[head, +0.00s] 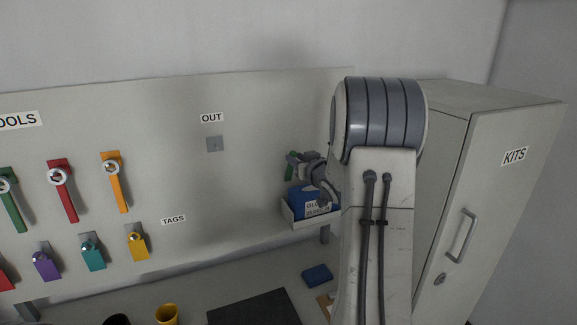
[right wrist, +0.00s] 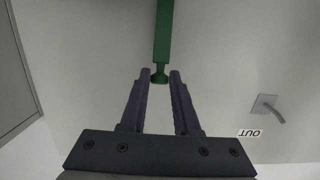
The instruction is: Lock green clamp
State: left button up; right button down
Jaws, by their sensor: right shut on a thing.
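A green bar-shaped piece, which I take to be the green clamp (right wrist: 163,38), reaches away from my right gripper (right wrist: 160,74) in the right wrist view. Its small flared end sits between the fingertips, and the gripper is shut on it. In the head view a small part of the green piece (head: 290,166) shows left of my right gripper (head: 299,167), in front of the pale wall panel. My right arm hides part of this area. A second green tool (head: 12,207) hangs at the far left of the panel. My left gripper is out of view.
A tray with a blue box (head: 305,200) is just below my right gripper. A KITS cabinet (head: 488,175) stands at right. An empty hook (head: 215,144) is under the OUT label. Red (head: 64,195) and orange (head: 117,185) tools hang above several tags.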

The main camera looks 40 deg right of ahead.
jog(key=s+a+f+b, duration=0.1)
jog(key=s+f+b, duration=0.5)
jog(key=f+b, duration=0.1)
jog(key=shift+s+a+f, duration=0.25)
jog(key=shift+f, duration=0.15)
dwell(0.3)
notch_tip(320, 180, down, 3)
jog(key=b, duration=0.3)
jog(key=shift+s+f, duration=0.1)
jog(key=c, duration=0.8)
grip_release()
jog(key=shift+o, duration=0.2)
